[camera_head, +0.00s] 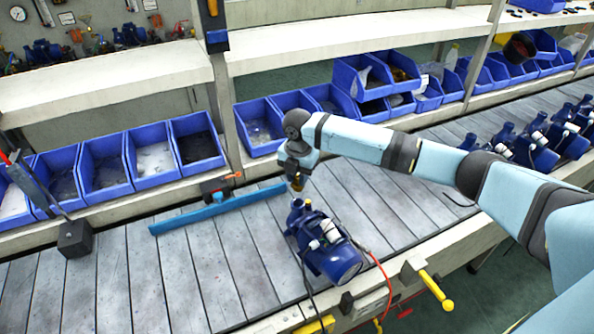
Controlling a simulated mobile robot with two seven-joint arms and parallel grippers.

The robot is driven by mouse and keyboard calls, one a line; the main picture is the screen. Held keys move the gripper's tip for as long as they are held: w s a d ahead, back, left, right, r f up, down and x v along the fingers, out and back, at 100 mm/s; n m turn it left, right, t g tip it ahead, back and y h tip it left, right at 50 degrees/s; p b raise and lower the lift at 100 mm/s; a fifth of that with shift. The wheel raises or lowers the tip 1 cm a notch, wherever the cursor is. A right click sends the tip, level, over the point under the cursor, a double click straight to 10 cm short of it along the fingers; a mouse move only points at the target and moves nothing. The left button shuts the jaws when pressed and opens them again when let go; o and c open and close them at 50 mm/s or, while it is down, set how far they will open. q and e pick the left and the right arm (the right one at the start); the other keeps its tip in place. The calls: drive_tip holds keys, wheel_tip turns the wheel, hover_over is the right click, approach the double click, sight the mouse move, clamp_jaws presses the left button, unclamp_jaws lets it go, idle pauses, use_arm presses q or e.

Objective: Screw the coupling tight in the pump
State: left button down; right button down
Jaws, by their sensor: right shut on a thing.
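A dark blue pump (338,262) lies on the slatted line in the lower middle of the head view, its upright port (296,206) toward the back left. My right gripper (297,180) comes in from the right and points down just above this port. It is shut on a small brass-coloured coupling (297,186), mostly hidden by the gripper. The coupling is above the port; I cannot tell whether they touch. My left gripper is not in view.
A blue bar (216,209) lies across the line left of the pump. Blue bins (106,164) stand along the back. More blue pumps (540,140) stand at the right. A red cable (383,275) and yellow handle (436,290) are at the front edge.

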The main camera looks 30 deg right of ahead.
drive_tip(key=shift+w+d, duration=0.1)
drive_tip(key=shift+w, duration=0.15)
drive_tip(key=shift+f+b, duration=0.8)
wheel_tip(320, 180, down, 2)
drive_tip(key=shift+f+b, duration=0.25)
drive_tip(key=shift+b, duration=1)
drive_tip(key=shift+f+b, duration=0.55)
drive_tip(key=shift+f, duration=0.5)
drive_tip(key=shift+p, duration=0.4)
drive_tip(key=shift+p, duration=0.3)
